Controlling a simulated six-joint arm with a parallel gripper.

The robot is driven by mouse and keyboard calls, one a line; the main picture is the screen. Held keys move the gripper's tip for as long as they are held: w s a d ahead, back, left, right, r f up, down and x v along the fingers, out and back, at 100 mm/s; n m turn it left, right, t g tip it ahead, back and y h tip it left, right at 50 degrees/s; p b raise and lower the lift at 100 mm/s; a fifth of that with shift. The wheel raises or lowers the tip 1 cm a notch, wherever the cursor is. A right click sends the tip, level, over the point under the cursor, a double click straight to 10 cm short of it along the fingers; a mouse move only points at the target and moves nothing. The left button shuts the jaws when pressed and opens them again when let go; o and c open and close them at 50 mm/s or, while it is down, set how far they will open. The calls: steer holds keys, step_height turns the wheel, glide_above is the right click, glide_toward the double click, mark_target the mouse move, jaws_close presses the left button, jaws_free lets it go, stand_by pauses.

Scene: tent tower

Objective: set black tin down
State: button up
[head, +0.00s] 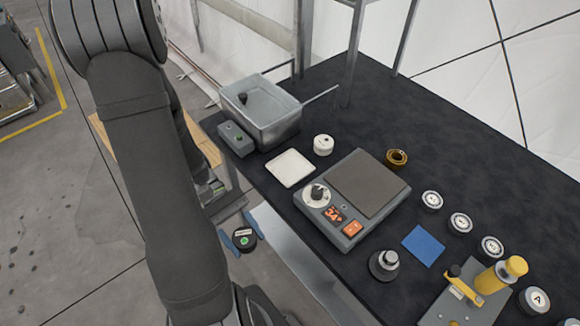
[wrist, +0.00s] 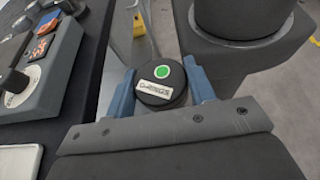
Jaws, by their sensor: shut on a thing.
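The black tin (head: 244,241) is a small round tin with a pale label and a green dot on top. My gripper (head: 241,228) has its blue fingers closed on either side of it, in the air beyond the left front edge of the dark table (head: 460,140). In the wrist view, the tin (wrist: 160,92) sits between the two blue fingers of the gripper (wrist: 160,80), label up and roughly level. Its underside is hidden.
A grey basin (head: 280,120) is behind. White-topped tins (head: 461,222), a blue square (head: 423,245) and a yellow-handled device (head: 495,278) are to the right. The back right tabletop is clear.

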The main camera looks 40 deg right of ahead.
steer(key=s+d+r+n+t+h, duration=0.1)
steer(key=s+d+r+n+h, duration=0.1)
steer(key=s+d+h, duration=0.1)
steer(key=s+d+r+n+t+h, duration=0.1)
steer(key=s+d+r+n+h, duration=0.1)
steer(key=d, duration=0.3)
steer(key=s+d+r+n+t+h, duration=0.2)
steer(key=s+d+n+h, duration=0.2)
steer(key=shift+d+r, duration=0.1)
steer(key=shift+d, duration=0.05)
steer(key=w+d+r+n+t+h, duration=0.4)
steer(key=w+d+r+n+t, duration=0.2)
steer(key=d, duration=0.4)
glide_above(290, 168)
steer(key=shift+n, duration=0.3)
step_height(290, 168, down, 7)
steer(key=shift+s, duration=0.1)
steer(key=shift+f, duration=2.05)
steer(key=shift+f, duration=0.1)
steer(key=o, duration=1.1)
